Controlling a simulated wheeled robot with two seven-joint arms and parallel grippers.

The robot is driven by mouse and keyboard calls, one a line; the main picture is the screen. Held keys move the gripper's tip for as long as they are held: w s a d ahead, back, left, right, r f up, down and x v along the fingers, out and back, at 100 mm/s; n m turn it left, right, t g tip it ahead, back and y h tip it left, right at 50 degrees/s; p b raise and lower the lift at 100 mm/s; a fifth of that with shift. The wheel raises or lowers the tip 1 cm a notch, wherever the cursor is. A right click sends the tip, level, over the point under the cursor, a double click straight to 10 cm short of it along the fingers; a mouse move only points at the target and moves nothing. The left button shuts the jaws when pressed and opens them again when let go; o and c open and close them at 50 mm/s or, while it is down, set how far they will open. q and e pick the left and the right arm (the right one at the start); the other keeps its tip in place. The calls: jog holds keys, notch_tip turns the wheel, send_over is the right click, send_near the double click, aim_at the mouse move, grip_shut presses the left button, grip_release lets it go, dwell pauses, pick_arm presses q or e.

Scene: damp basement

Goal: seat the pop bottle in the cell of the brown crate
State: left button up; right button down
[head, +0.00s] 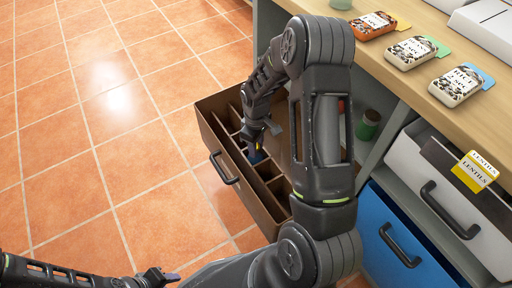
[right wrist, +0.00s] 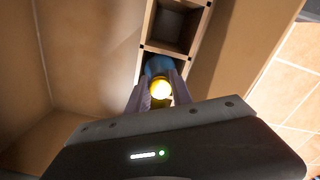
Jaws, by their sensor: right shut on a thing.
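The brown crate (head: 205,128) is a drawer-like box standing out from the counter, with a row of cells along its handled front side. In the right wrist view its cell dividers (right wrist: 143,45) show, with an empty cell just beyond the bottle. The pop bottle (right wrist: 158,65) is blue with a yellow cap. My right gripper (right wrist: 158,100) is shut on it near the cap. In the head view the bottle (head: 256,156) shows small among the dividers; its lower end is hidden, so its depth in the cell cannot be told. My left gripper (head: 165,276) is low at the left, away from the crate.
The wooden counter (head: 440,45) holds several labelled packs, including an orange one (head: 372,25). A green can (head: 368,125) stands on a shelf below. A white drawer (head: 425,185) and a blue drawer (head: 385,235) are at the right. The tiled floor at the left is clear.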

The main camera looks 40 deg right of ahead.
jog(key=shift+f, duration=0.15)
jog(key=c, duration=1.1)
grip_release()
jog(key=shift+c, duration=0.2)
jog(key=shift+r, duration=0.35)
notch_tip(320, 180, up, 12)
jog(key=p, duration=0.3)
jog(key=shift+f, duration=0.15)
